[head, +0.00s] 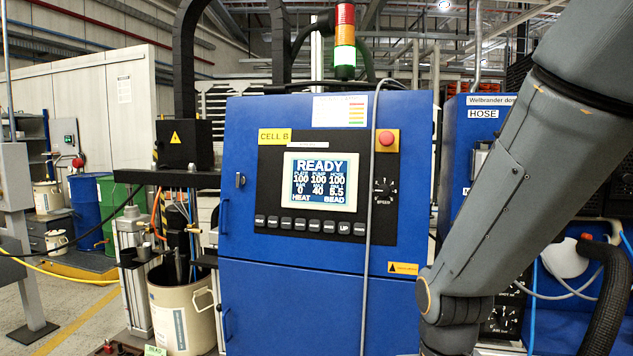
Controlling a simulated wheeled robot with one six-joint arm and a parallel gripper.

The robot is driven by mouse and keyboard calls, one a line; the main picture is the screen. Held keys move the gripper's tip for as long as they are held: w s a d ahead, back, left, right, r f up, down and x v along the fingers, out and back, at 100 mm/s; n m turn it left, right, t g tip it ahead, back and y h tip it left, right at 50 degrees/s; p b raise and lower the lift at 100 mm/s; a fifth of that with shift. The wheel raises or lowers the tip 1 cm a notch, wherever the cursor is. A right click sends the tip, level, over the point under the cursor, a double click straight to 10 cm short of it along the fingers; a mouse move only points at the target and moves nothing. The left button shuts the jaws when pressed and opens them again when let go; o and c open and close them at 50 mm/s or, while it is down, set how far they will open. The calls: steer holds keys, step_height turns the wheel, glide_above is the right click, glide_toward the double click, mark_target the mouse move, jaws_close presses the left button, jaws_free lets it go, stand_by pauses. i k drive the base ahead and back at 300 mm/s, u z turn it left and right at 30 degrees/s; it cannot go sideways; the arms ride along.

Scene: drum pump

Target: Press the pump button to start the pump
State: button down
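A row of several small dark buttons (301,225) runs along the lower part of the black control panel on the blue cabinet (290,305). The leftmost seems to read HEAT and one near the right reads UP; the other labels are too small to read surely, so I cannot tell which is the pump button. The screen (320,182) above shows READY, with PLATE, PUMP and HOSE each at 100, BAR 0 and MAX 40. HEAT and BEAD stand at its bottom. My arm comes down on the right, beside the cabinet. My gripper is out of view.
A red mushroom button (387,138) on a yellow plate and a SPEED dial (384,188) sit right of the screen. A grey cable (369,230) hangs down the cabinet front, crossing the panel's right part. A cream drum (181,315) under the pump stand is at left.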

mark_target(273, 222)
steer(key=k, duration=0.5)
steer(key=u, duration=0.65)
steer(key=i, duration=0.8)
steer(key=z, duration=0.05)
